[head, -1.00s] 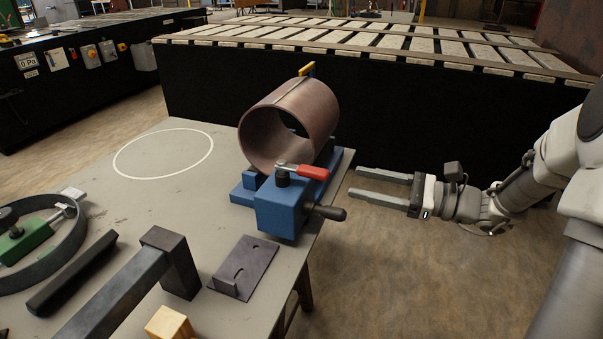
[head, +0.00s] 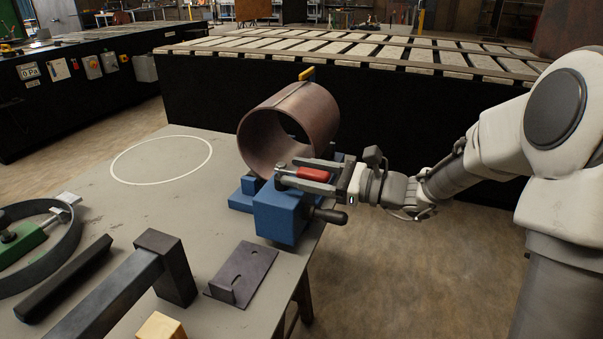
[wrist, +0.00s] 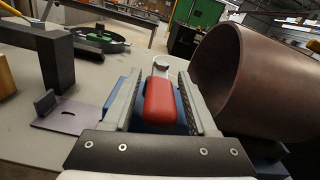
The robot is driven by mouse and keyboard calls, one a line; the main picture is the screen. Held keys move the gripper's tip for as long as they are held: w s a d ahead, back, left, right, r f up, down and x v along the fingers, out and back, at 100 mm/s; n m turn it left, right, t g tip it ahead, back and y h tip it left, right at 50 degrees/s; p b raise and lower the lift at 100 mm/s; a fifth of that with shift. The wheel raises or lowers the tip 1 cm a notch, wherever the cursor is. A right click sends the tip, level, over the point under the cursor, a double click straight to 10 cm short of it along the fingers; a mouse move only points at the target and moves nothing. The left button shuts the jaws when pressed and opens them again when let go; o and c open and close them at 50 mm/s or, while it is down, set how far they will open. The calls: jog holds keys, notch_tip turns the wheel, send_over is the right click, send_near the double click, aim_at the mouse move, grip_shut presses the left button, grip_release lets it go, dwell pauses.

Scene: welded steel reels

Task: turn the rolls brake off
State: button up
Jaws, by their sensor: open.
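The rolls brake is a lever with a red grip (head: 313,174) on top of a blue block (head: 279,214) at the table's right edge. A brown steel pipe (head: 318,112) lies on the blue rolls behind it. My gripper (head: 297,175) is open, with its two fingers on either side of the red grip. In the wrist view the red grip (wrist: 159,101) lies between the fingers, with a visible gap on each side. The lever's metal end and pivot (wrist: 160,66) show beyond it. A black-handled crank (head: 329,215) sticks out below my gripper.
A bent steel plate (head: 243,272), a dark square-section steel piece (head: 168,262) and a wooden block (head: 160,327) lie near the front of the table. A green clamp (head: 28,240) is at left. The white-circled area (head: 160,160) is clear.

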grip_shut()
dwell(1.3)
